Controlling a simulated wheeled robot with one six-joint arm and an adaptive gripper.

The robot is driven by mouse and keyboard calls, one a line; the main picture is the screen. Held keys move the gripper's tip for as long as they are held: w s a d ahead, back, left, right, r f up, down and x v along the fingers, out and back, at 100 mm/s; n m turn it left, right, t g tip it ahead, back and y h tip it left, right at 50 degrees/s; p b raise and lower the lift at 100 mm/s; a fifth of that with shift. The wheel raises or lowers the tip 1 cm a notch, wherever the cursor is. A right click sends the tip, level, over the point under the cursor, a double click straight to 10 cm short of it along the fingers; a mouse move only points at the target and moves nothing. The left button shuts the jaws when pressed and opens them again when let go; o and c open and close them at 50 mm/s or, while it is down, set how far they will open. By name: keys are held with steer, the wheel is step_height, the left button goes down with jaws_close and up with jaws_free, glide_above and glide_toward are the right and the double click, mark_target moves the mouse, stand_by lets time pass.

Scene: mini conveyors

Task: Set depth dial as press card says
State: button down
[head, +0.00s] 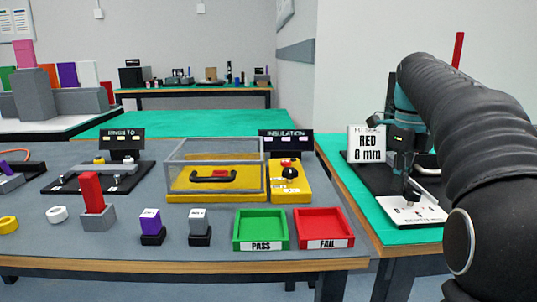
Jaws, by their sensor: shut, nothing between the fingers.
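The press card (367,144) stands upright at the right and reads "FIT SEAL RED 8 mm". A white plate (428,214) marked with depth lettering lies tilted in front of the press, on the teal bench. Its small markings are too small to read. My gripper (408,191) points down over the plate's upper left part, shut and empty. The dial knob is largely hidden at the gripper's tip, and its setting cannot be read. I cannot tell whether the fingertips touch the knob.
My arm covers much of the press and its dark base (367,178). The grey table at left holds a green PASS tray (262,245), a red FAIL tray (321,243) and a clear-lidded yellow box (215,195).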

steer(key=shift+w+d+p, duration=0.25)
steer(key=shift+p, duration=0.3)
steer(key=shift+w+d, duration=0.2)
steer(key=shift+d, duration=0.45)
steer(key=shift+w, duration=0.35)
step_height(320, 180, up, 6)
stand_by(0.8)
steer(key=shift+a, duration=0.15)
